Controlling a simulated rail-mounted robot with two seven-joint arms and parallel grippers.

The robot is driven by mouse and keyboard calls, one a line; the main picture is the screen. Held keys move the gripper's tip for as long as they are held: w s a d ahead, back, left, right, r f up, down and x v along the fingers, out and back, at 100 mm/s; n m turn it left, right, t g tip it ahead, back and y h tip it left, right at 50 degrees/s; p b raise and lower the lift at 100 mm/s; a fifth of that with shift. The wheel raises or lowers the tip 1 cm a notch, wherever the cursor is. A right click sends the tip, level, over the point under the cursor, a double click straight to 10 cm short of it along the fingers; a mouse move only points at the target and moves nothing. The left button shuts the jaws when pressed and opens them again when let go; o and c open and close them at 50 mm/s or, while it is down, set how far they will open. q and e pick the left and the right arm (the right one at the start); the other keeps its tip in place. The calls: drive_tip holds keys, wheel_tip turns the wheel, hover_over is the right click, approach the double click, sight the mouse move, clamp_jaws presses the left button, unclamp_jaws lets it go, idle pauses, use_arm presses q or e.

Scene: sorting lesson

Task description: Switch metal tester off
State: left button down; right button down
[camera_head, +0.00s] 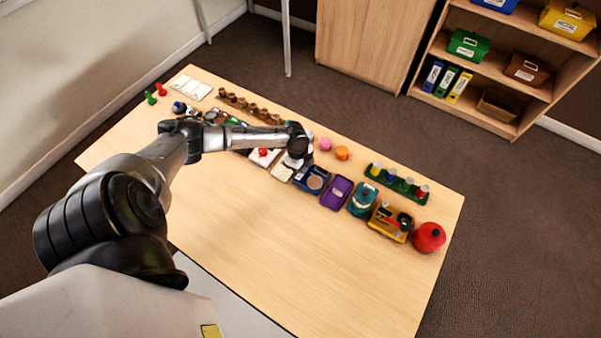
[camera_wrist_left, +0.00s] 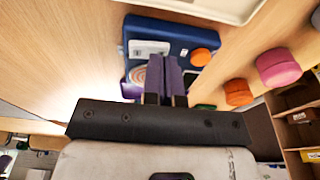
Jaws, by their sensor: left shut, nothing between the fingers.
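A blue boxy device with a round disc on top (camera_head: 313,179), which I take for the metal tester, sits in the row on the table. In the left wrist view the blue device (camera_wrist_left: 150,31) shows a white label, a coloured round disc and an orange round knob (camera_wrist_left: 203,57). My left gripper (camera_wrist_left: 164,62) is shut and empty, its fingers over the device and covering part of it. I cannot tell whether the fingers touch it. In the head view my left arm reaches in above the row, and its fingertips are hard to make out. My right gripper is not in view.
Right of the device are a purple tray (camera_head: 336,193), a teal device (camera_head: 362,199), a yellow device (camera_head: 390,222) and a red round object (camera_head: 428,237). Pink (camera_head: 325,144) and orange (camera_head: 342,153) pieces stand behind. The front of the table (camera_head: 280,255) is clear.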

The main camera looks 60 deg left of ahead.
use_arm(q)
drive_tip(key=shift+r+p, duration=2.8)
drive_tip(key=shift+r, duration=0.35)
